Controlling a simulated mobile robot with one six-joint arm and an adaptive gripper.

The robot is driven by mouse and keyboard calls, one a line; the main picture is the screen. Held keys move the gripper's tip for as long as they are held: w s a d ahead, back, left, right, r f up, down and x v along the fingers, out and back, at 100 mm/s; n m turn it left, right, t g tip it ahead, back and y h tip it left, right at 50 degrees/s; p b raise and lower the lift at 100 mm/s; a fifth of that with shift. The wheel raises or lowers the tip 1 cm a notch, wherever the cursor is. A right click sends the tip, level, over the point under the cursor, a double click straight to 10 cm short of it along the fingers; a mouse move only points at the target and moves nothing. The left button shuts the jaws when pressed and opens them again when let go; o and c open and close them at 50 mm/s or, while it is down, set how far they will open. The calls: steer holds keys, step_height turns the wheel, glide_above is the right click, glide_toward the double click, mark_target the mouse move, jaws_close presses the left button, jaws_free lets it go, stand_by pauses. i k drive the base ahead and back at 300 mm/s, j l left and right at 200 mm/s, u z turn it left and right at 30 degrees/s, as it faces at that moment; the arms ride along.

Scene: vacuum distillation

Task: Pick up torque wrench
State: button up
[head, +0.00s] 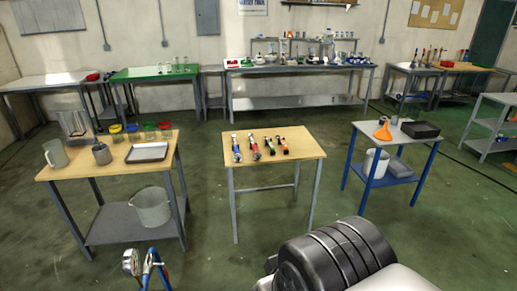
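Several slim hand tools with blue, red and orange colouring lie side by side on the small wooden table in the middle of the head view. From left to right there are a blue tool (236,148), a red tool (254,147) and shorter orange and black tools (275,145). They are too small for me to tell which one is the torque wrench. My gripper is not clearly seen in this view.
The wooden table (300,150) has free room on its right. A left table (110,175) holds a jug, a pot and a tray. A blue-legged table (367,127) at right holds an orange funnel and a black tray. Green floor (205,160) lies open between them.

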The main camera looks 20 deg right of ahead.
mark_target(234, 137)
steer(key=z, duration=0.45)
steer(key=i+u, duration=0.1)
steer(key=i, duration=0.45)
steer(key=i+l, duration=0.1)
steer(key=i, duration=0.5)
steer(key=i+u, duration=0.15)
steer(key=i, duration=0.4)
steer(key=i+l+u, duration=0.1)
steer(key=i, duration=0.45)
steer(key=i+l, duration=0.3)
steer(key=i, duration=0.25)
steer(key=i+l+u, duration=0.15)
steer(key=i, duration=0.4)
